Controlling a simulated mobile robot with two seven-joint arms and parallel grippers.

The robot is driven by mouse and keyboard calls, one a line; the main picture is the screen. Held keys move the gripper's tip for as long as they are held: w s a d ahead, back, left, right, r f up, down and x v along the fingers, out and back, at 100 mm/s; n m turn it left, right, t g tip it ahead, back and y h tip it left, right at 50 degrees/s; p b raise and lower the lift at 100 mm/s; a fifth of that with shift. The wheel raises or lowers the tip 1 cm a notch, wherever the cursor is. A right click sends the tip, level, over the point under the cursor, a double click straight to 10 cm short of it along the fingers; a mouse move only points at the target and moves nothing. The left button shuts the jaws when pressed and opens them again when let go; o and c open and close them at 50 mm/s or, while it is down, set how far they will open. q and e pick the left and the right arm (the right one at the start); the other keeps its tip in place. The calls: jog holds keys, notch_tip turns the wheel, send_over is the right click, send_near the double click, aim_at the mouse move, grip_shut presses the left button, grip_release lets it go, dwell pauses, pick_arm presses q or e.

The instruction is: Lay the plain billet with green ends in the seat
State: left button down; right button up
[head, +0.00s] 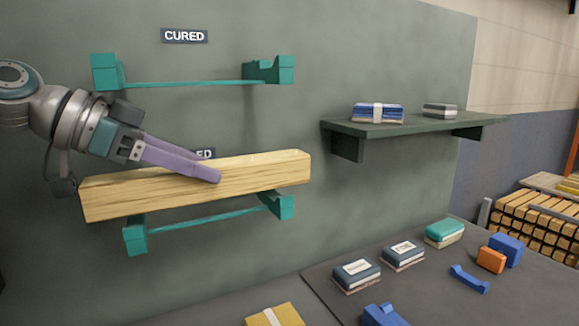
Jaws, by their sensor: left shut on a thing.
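My left gripper (212,175) comes in from the left, its purple fingers shut on a long pale wooden billet (250,175). The billet tilts slightly, its right end higher in the picture. I see no green on the parts of it that show. A lower pair of teal brackets joined by a bar (205,219) is on the wall just below the billet in the picture. The billet overlaps the bracket tops, so I cannot tell whether they touch. An upper teal bracket pair (190,83) is empty, under a CURED sign (184,36). My right gripper is not in view.
A second sign (206,154) is mostly hidden by my gripper. A green wall shelf (400,126) at right carries packs. A dark table (420,300) below holds boxes, an orange block (491,260) and blue parts. Stacked timber (540,220) stands far right.

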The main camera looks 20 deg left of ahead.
pick_arm(q)
jog(key=shift+w+a+f, duration=0.15)
jog(key=shift+w+f, duration=0.05)
jog(key=shift+f+p, duration=0.3)
jog(key=shift+f, duration=0.05)
jog(key=shift+f+b, duration=0.35)
jog(key=shift+f, duration=0.05)
jog(key=shift+c, duration=1.1)
grip_release()
jog(key=shift+r, duration=0.1)
